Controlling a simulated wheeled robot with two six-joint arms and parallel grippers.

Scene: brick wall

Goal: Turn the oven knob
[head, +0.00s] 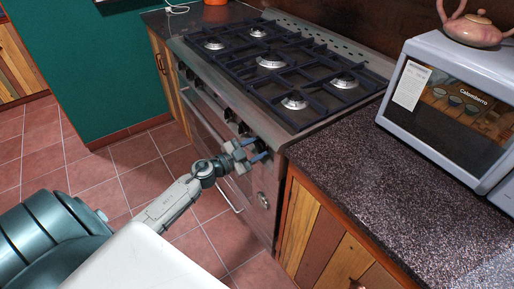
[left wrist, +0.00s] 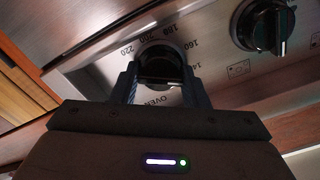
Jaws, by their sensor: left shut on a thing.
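The oven (head: 215,125) is a steel range with a row of black knobs along its front panel. My left gripper (head: 251,153) reaches its right end in the head view. In the left wrist view, the left gripper (left wrist: 160,85) has its two fingers on either side of the black oven knob (left wrist: 160,66) and is shut on it. The dial around the knob is marked with numbers such as 220, 200 and 160, with "OVEN" below it. The fingers and the gripper body hide part of the knob and dial. My right gripper is in neither view.
Another black knob (left wrist: 264,26) sits close to the right of the gripped one. A speckled counter (head: 345,160) with a microwave (head: 418,105) and a teapot (head: 478,28) stands right of the oven. Tiled floor (head: 125,165) lies open to the left.

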